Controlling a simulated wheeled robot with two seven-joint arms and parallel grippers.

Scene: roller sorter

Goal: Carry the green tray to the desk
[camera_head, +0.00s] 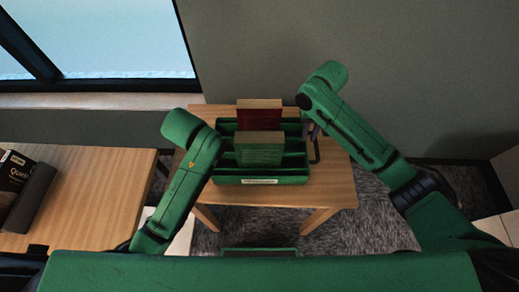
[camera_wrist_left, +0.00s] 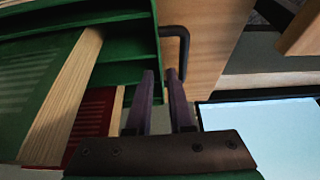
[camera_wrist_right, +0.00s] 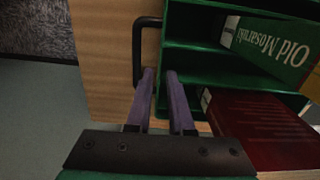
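The green tray (camera_head: 262,180) stands on a small wooden table, with dividers, a white label on its front and books upright in it. A red book (camera_head: 259,118) is behind a green book (camera_head: 259,155). A black handle (camera_head: 317,150) shows on its right side. In the left wrist view, my left gripper (camera_wrist_left: 161,73) is open at the tray's side, fingertips close to the other black handle (camera_wrist_left: 185,45). In the right wrist view, my right gripper (camera_wrist_right: 160,72) is open, fingertips beside the right handle (camera_wrist_right: 136,50). Contact cannot be told. My left fingers are hidden in the head view.
The small table (camera_head: 335,185) has some bare top around the tray. A larger wooden desk (camera_head: 75,180) is at the left, with a dark box (camera_head: 14,175) at its far left and clear room beside it. A wall and a window stand behind.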

